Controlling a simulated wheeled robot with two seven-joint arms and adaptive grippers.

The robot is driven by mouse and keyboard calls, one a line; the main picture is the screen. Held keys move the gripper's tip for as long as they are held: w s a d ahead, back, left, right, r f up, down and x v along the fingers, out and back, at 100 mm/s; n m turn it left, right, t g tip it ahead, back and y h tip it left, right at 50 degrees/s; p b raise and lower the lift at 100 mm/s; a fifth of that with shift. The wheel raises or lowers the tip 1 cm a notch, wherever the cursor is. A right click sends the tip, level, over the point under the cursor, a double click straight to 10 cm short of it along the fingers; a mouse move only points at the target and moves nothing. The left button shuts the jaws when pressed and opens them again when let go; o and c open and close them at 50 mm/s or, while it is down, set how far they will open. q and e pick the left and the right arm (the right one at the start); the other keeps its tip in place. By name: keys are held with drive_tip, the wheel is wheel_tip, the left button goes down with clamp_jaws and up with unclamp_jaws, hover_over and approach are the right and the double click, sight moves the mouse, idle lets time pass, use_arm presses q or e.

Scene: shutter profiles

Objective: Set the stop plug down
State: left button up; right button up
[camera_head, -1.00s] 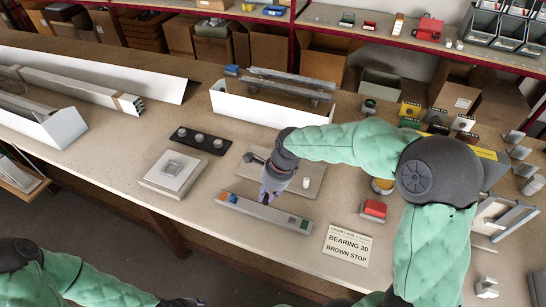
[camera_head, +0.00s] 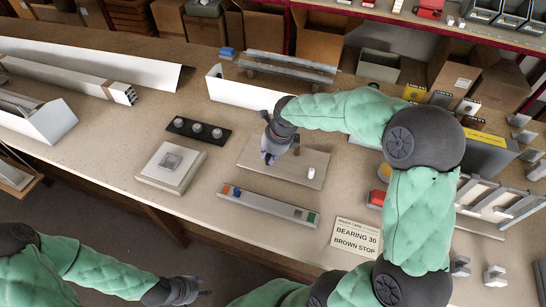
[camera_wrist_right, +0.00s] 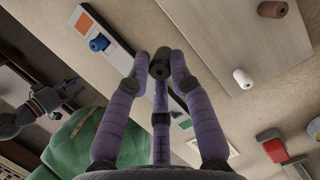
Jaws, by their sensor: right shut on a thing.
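My right gripper (camera_head: 268,158) is above the left part of a flat grey-beige board (camera_head: 312,155). In the right wrist view its fingers (camera_wrist_right: 160,60) are shut on a dark cylindrical stop plug (camera_wrist_right: 160,71). A second dark brown plug (camera_wrist_right: 272,9) and a white plug (camera_wrist_right: 243,79) are on the board. The white plug also shows in the head view (camera_head: 311,172). A long grey strip (camera_head: 250,200) with orange, blue and green patches lies in front of the board. My left gripper (camera_head: 190,291) is low in the head view, empty, with fingers apart.
A card (camera_head: 356,238) reads "BEARING 30 BROWN STOP". A black bar with several round knobs (camera_head: 199,129) and a square block (camera_head: 171,165) stand left of the board. A white channel (camera_head: 240,95) is behind. Red and yellow items are to the right.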

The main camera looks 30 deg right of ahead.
drive_tip(key=w+d+f, duration=0.1)
drive_tip(key=f, duration=0.1)
drive_tip(key=w+d+f, duration=0.1)
drive_tip(key=w+f, duration=0.1)
drive_tip(key=w+d+f+b, duration=0.1)
drive_tip(key=shift+w+d+f, duration=0.3)
drive_tip(key=shift+w+f, duration=0.1)
drive_tip(key=shift+w+d+f, duration=0.15)
drive_tip(key=shift+w+f, duration=0.1)
drive_tip(key=shift+f, duration=0.15)
drive_tip(key=shift+s+b+x, duration=0.15)
drive_tip(key=shift+b+x, duration=0.15)
drive_tip(key=shift+x, duration=0.45)
drive_tip(key=shift+s+b+x, duration=0.15)
drive_tip(key=shift+b+x, duration=0.1)
drive_tip(key=shift+x, duration=0.5)
drive_tip(key=shift+d+f, duration=0.1)
drive_tip(key=shift+d, duration=0.15)
drive_tip(key=shift+f, duration=0.15)
drive_tip(key=o, duration=0.8)
drive_tip(key=shift+o, duration=0.2)
